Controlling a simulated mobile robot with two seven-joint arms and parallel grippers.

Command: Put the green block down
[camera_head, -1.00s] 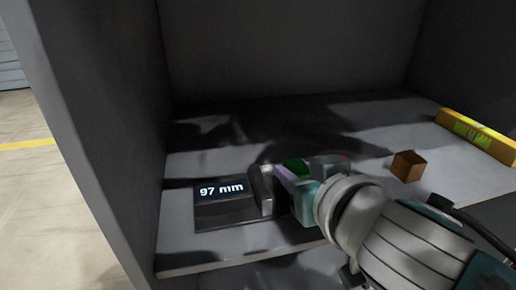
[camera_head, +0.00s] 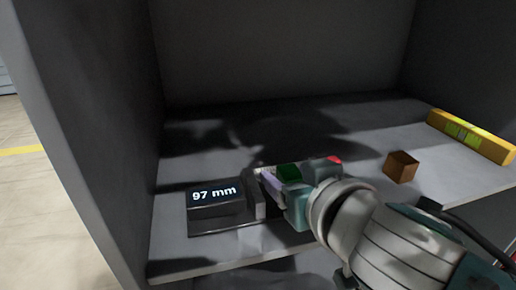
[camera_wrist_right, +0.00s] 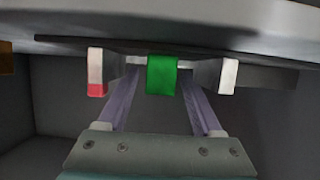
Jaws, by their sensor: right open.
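The green block (camera_head: 289,173) is beside a dark device with a lit display (camera_head: 214,193) reading "97 mm", on the grey shelf. My right gripper (camera_head: 280,180) reaches in from the right, close to the device's right end. In the right wrist view, the green block (camera_wrist_right: 162,73) stands between the purple fingers of my right gripper (camera_wrist_right: 160,95). Gaps show on both sides of it, so the fingers are open around it. Its underside is hidden, so I cannot tell what it rests on. My left gripper is not in view.
A brown box (camera_head: 401,166) and a yellow bar (camera_head: 472,136) lie on the shelf to the right. A dark side wall (camera_head: 95,130) bounds the left and another wall the back. The shelf's front edge is close below my right gripper.

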